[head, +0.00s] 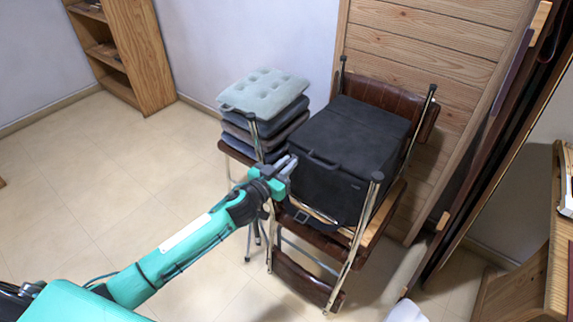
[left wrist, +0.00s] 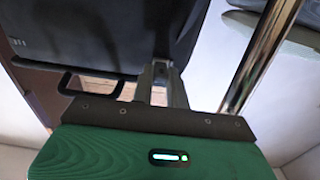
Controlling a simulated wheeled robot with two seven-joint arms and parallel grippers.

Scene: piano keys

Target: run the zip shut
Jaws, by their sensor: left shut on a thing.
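A black box-shaped bag (head: 345,150) with a closed-looking lid sits on a folding chair; its dark side also fills the top of the left wrist view (left wrist: 90,30). My left gripper (head: 289,163) reaches in from the left to the bag's near left top edge. In the left wrist view its fingers (left wrist: 160,76) are shut close against the bag's edge on a small part, seemingly the zip pull, mostly hidden between them. The zip's teeth are too small to make out. My right gripper is not in view.
Left of the bag, a stack of cushions (head: 264,92) stands close to my gripper. The chair's chrome tube (left wrist: 262,60) runs beside my fingers. A wooden panel (head: 425,45) stands behind; a shelf unit (head: 135,50) is at the back left. The floor (head: 90,190) at left is clear.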

